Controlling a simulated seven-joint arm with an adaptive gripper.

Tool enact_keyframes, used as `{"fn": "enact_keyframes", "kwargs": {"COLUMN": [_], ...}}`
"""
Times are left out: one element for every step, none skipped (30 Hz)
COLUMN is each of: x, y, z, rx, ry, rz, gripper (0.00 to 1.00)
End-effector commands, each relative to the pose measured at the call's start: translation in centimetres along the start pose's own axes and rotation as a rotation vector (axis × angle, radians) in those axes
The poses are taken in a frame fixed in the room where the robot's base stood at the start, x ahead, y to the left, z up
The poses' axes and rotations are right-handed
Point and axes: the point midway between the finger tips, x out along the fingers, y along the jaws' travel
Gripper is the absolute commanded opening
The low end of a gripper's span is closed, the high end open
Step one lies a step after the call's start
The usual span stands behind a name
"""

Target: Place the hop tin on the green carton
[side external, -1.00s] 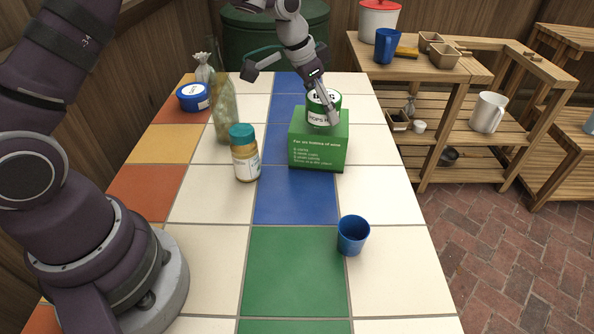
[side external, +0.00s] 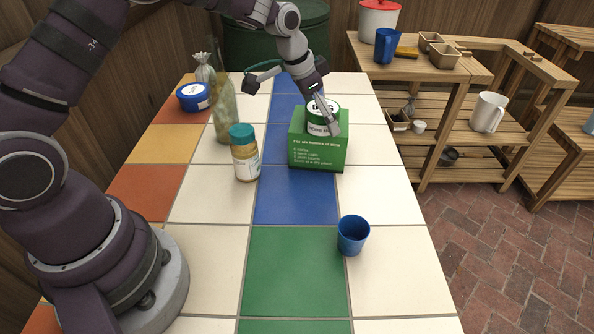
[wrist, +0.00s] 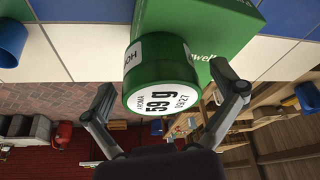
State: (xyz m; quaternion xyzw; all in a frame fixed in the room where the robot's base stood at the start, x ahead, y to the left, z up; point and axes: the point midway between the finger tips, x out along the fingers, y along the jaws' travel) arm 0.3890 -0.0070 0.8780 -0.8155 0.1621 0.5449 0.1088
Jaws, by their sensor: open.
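The hop tin (side external: 321,117), green with a white label, appears to stand upright on top of the green carton (side external: 319,155). In the wrist view the tin (wrist: 160,75) shows its white lid marked 59 g, with the carton (wrist: 225,22) behind it. My gripper (side external: 326,122) is at the tin. In the wrist view my gripper (wrist: 164,88) is open, with its fingers on either side of the tin and a visible gap to each. The contact between the tin's base and the carton is partly hidden.
A yellow jar with a teal lid (side external: 245,153), a tall green bottle (side external: 225,110) and a blue tub (side external: 193,97) stand left of the carton. A blue cup (side external: 353,235) stands in front. The tiles around the carton's front are clear.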

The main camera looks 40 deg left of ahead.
Motion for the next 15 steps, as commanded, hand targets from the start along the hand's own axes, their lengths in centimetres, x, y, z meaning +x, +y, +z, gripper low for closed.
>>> {"fn": "enact_keyframes", "kwargs": {"x": [-0.3, -0.6, -1.2, -1.8, -2.4, -3.5, -4.3, -5.1, -6.3, -7.1, -7.9, -8.8, -9.5, -10.1, -10.8], "y": [0.0, 0.0, 0.0, -0.1, -0.1, -0.1, -0.1, -0.1, -0.1, -0.1, -0.1, -0.1, -0.1, -0.1, -0.1], "z": [-0.1, -0.2, -0.2, -0.2, -0.2, -0.2, -0.2, -0.2, -0.2, -0.2, -0.2, -0.2, -0.2, -0.2, -0.2], "rx": [0.000, 0.000, 0.000, 0.000, 0.000, 0.000, -0.001, 0.000, 0.001, 0.001, 0.000, 0.000, 0.000, -0.001, 0.000], "ry": [0.002, 0.002, 0.003, 0.004, 0.005, 0.006, 0.006, 0.007, 0.007, 0.007, 0.007, 0.006, 0.006, 0.006, 0.005], "rz": [-0.001, -0.001, -0.001, -0.002, -0.002, -0.003, -0.003, -0.004, -0.004, -0.004, -0.004, -0.003, -0.004, -0.003, -0.002], "gripper": [0.93, 0.93, 0.93, 0.93, 0.93, 0.93, 0.93, 0.93, 0.93, 0.93, 0.93, 0.93, 0.93, 0.93, 0.93]}}
